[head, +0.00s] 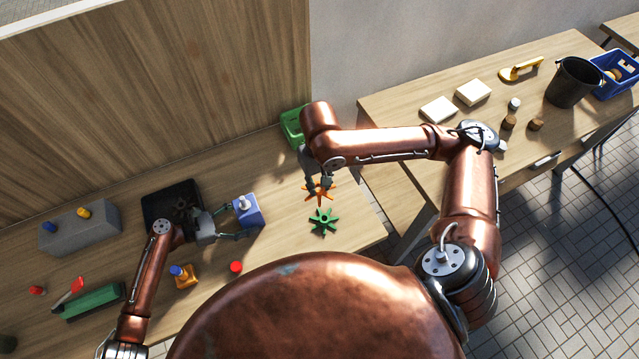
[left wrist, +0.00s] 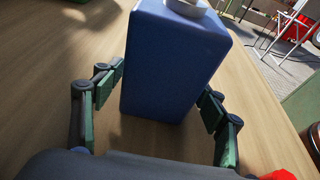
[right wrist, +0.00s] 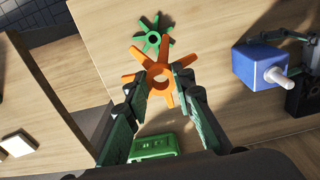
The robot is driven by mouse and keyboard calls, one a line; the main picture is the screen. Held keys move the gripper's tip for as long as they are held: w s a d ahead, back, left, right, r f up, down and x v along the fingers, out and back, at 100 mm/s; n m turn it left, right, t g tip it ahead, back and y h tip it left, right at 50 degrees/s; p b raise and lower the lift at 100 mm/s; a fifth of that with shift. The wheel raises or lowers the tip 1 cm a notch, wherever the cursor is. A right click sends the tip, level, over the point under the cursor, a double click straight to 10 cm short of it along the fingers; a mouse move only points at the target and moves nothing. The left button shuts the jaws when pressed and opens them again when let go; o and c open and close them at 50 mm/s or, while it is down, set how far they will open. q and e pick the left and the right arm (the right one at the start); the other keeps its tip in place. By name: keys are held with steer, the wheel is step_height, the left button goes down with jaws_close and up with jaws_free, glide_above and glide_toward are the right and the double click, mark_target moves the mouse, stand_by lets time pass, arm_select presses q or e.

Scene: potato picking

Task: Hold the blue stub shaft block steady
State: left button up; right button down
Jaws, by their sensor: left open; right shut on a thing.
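The blue stub shaft block (head: 247,212) stands on the table, its pale stub shaft (head: 243,202) pointing up. My left gripper (head: 239,222) is open, with its fingers on either side of the block. In the left wrist view the block (left wrist: 170,65) sits between the two fingers, with a visible gap on the left; contact on the right is unclear.
A black tray (head: 158,203) is behind my left gripper. A green container (head: 292,128) stands at the table's back edge. A grey block with pegs (head: 70,232), an orange part (head: 187,281) and a red cap (head: 236,267) are at the left and front.

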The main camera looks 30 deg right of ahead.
arm_select(q)
steer(key=shift+w+d+f, duration=0.1)
steer(key=shift+d, duration=0.1)
steer(key=shift+c, duration=0.4)
steer(key=c, duration=0.6)
steer(key=o, duration=0.8)
steer(key=shift+o, duration=0.2)
steer(key=c, duration=0.8)
steer(key=shift+c, duration=0.2)
